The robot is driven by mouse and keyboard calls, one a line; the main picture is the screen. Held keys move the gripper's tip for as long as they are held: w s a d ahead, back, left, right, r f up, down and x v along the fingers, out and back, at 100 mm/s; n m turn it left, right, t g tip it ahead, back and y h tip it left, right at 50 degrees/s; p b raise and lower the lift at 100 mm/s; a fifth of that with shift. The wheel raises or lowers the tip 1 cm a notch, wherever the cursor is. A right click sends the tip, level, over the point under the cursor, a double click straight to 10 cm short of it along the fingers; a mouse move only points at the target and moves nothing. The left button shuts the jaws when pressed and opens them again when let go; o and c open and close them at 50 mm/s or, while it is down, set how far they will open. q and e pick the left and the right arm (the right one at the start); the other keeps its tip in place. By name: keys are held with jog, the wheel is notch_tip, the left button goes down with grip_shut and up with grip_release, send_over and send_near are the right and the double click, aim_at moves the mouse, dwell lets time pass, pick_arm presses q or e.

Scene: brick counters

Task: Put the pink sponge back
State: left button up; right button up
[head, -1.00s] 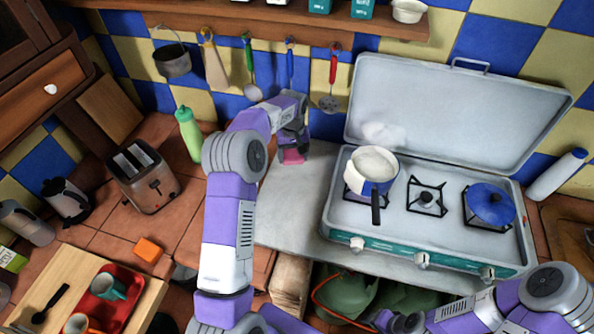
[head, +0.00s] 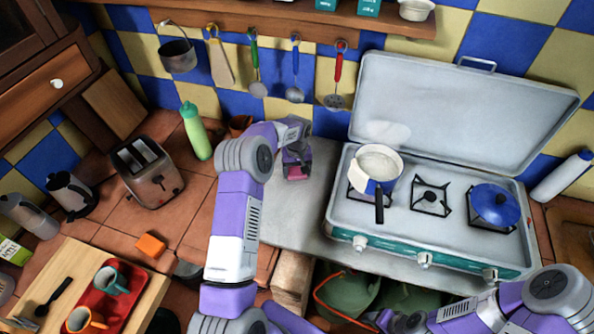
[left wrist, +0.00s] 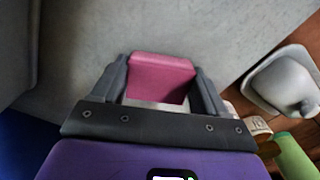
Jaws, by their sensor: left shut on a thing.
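The pink sponge (head: 295,172) is held by my left gripper (head: 297,166) over the grey counter, left of the stove. In the left wrist view the sponge (left wrist: 160,78) sits between the two dark fingers (left wrist: 162,95), which are shut on it. The grey counter surface (left wrist: 85,40) is beyond it; I cannot tell whether the sponge touches it. My right gripper (head: 395,322) is at the bottom edge of the head view, partly cut off, and its jaws are unclear.
The open stove (head: 340,215) stands right of my left gripper, with a white pot (head: 362,158) and a blue pan (head: 495,205). A green bottle (head: 196,133) and toaster (head: 147,175) are left. Utensils hang above. A white dish (left wrist: 258,88) shows in the wrist view.

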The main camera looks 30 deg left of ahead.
aim_at(297, 171)
pick_arm(q)
jog(key=shift+f, duration=0.1)
jog(key=o, duration=0.6)
jog(key=shift+f, duration=0.1)
jog(key=shift+c, duration=0.2)
jog(key=o, duration=0.5)
jog(key=shift+c, duration=0.2)
jog(key=shift+r, duration=0.2)
notch_tip(297, 171, up, 12)
jog(key=shift+r+p, duration=0.1)
jog(key=shift+p, duration=0.25)
